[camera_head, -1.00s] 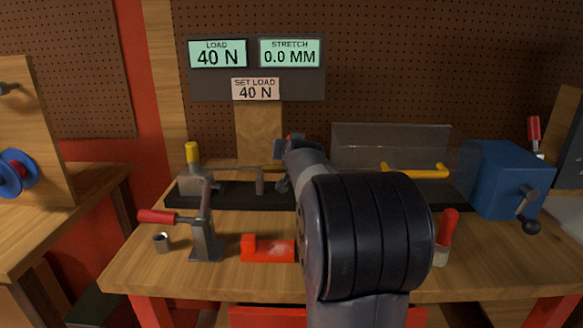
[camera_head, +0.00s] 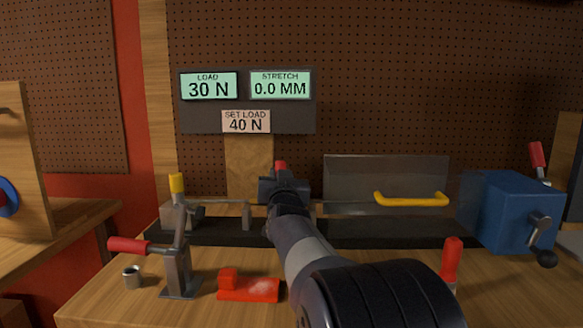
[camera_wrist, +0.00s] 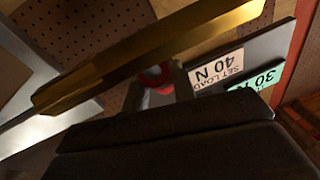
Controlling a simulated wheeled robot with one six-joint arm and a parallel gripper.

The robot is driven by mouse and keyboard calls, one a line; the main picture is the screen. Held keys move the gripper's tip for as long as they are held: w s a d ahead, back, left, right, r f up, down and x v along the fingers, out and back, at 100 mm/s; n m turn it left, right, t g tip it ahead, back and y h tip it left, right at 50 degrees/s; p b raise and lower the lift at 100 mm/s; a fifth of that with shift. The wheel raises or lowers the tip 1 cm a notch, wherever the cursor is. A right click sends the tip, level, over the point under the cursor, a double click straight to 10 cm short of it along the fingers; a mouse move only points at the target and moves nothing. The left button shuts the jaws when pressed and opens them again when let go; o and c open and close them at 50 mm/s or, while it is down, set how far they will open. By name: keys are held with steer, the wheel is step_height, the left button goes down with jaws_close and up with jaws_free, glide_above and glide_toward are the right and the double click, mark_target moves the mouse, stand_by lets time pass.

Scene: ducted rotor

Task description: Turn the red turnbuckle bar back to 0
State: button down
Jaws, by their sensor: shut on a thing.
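My gripper (camera_head: 284,187) is at the middle of the bench rig, on the rod line left of the clear guard. It is shut on the red turnbuckle bar (camera_head: 281,165), whose red end sticks up just above the jaws. In the wrist view the bar's red part (camera_wrist: 157,77) shows between the fingers; the rest is hidden. The load display (camera_head: 209,87) reads 30 N and the stretch display (camera_head: 280,85) 0.0 MM. The set load plate (camera_head: 246,122) reads 40 N.
A clear guard (camera_head: 345,178) with a yellow handle (camera_head: 411,199) stands right of my gripper. A blue box (camera_head: 505,212) with a crank is farther right. A red-handled clamp (camera_head: 178,268) and a red block (camera_head: 249,288) are at front left. A gold bar (camera_wrist: 150,58) crosses the wrist view.

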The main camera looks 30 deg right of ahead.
steer(key=shift+s+a+t+h+b, duration=0.25)
steer(key=shift+t+b, duration=0.25)
steer(key=shift+b, duration=0.6)
steer(key=shift+r, duration=0.1)
steer(key=shift+s+r+t+b, duration=0.15)
steer(key=shift+t+b, duration=0.25)
steer(key=shift+b, duration=0.35)
steer(key=c, duration=1.2)
jaws_free()
steer(key=shift+o, duration=0.2)
steer(key=shift+s, duration=0.1)
steer(key=s+a+p, duration=0.1)
steer(key=s+a, duration=0.2)
steer(key=s, duration=0.3)
steer(key=s+a+p, duration=0.1)
steer(key=s+a, duration=0.2)
steer(key=s, duration=0.4)
steer(key=shift+s+a+f, duration=0.2)
steer(key=shift+a+f, duration=0.05)
steer(key=shift+f, duration=0.2)
